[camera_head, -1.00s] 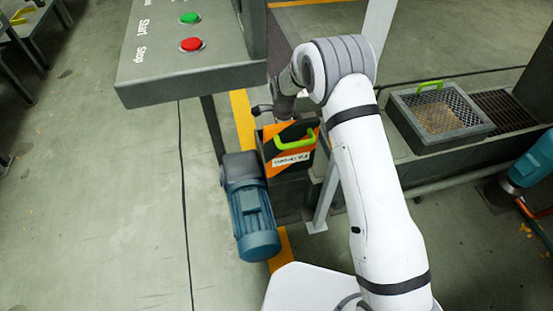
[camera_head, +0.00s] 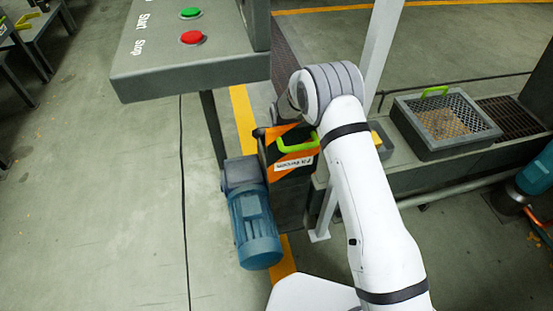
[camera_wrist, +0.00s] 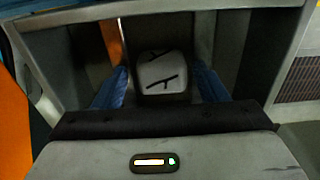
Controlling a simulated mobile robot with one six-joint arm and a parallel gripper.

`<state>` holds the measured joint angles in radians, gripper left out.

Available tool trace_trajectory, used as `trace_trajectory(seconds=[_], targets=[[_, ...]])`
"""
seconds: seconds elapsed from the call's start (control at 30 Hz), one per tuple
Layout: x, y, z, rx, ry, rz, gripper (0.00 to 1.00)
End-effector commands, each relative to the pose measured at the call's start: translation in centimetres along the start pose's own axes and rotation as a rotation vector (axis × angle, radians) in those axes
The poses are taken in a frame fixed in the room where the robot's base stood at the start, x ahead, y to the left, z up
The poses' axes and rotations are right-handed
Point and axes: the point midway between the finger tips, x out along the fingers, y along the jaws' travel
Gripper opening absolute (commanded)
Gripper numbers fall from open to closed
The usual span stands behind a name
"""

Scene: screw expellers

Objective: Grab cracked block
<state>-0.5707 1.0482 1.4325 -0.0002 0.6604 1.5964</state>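The cracked block (camera_wrist: 162,79) is a small grey block with dark crack lines on its face. In the wrist view it sits in a grey, box-like recess, just beyond and between the blue fingers of my gripper (camera_wrist: 162,72). The fingers are spread, one on each side of the block, with a gap visible on both sides. My gripper looks open and empty. In the head view my arm hides the gripper, and the block does not show.
The orange-and-black guard with a green handle (camera_head: 297,143) stands left of my arm, above a blue motor (camera_head: 253,225). A control box (camera_head: 190,72) with green and red buttons overhangs at upper left. A mesh-covered tray (camera_head: 445,145) sits at right. Recess walls (camera_wrist: 255,50) flank my gripper.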

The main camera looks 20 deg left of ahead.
Motion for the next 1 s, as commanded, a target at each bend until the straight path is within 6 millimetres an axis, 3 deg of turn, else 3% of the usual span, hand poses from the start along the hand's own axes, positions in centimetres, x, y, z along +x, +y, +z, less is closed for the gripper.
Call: trace_trajectory(seconds=[0.5, 0.8, 1.0], targets=[[0.0, 0.0, 0.1, -0.001, 0.0, 0.001, 0.24], [-0.3, 0.0, 0.1, -0.002, 0.0, 0.0, 0.23], [-2.4, -0.1, 0.2, -0.003, 0.0, -0.002, 0.23]])
